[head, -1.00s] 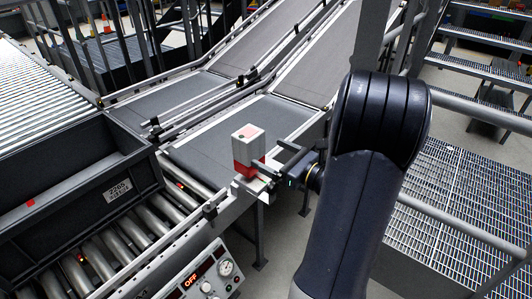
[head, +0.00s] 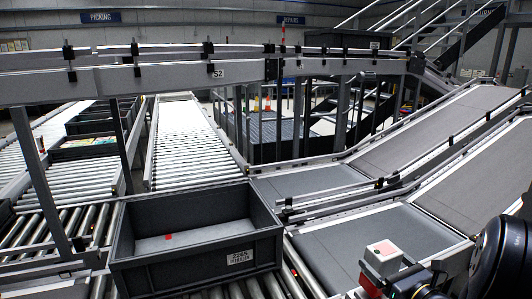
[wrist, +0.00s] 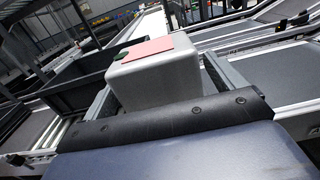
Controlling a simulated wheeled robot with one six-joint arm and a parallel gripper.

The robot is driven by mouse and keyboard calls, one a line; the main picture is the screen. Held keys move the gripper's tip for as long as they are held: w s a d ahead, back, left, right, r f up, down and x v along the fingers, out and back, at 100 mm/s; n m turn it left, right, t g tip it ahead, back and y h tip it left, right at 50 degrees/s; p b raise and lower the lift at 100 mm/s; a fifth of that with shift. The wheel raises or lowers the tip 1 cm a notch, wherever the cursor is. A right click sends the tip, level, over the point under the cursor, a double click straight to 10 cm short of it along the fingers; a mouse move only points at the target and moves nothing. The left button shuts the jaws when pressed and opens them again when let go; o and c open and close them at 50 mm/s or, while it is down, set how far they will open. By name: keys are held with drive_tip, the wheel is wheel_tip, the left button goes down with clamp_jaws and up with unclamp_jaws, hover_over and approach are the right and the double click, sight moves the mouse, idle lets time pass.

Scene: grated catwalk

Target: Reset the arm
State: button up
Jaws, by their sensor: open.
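My gripper (head: 408,278) is at the lower right of the head view, beside a small light grey box (head: 383,256) with a pinkish-red patch on top and a red lower part. In the wrist view the same box (wrist: 155,78) fills the middle, just beyond the gripper's dark front edge. Grey finger bars show on the left and right of the box. The jaws are open. Whether a finger touches the box cannot be told. The box's lower part is hidden in the wrist view, and most of my arm is outside the head view.
A dark grey tote (head: 192,278) with a white label stands on the rollers to the left. Grey belts (head: 355,238) lie behind the box, with inclined belts at right. A grey overhead conveyor (head: 180,72) crosses the back. A roller lane (head: 192,140) behind the tote is empty.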

drive_tip(key=x, duration=0.2)
drive_tip(key=shift+w+a+p, duration=0.15)
drive_tip(key=shift+w+p, duration=0.1)
drive_tip(key=shift+p, duration=0.05)
drive_tip(key=shift+w+r, duration=0.1)
drive_tip(key=shift+y, duration=0.3)
drive_tip(key=shift+f, duration=0.2)
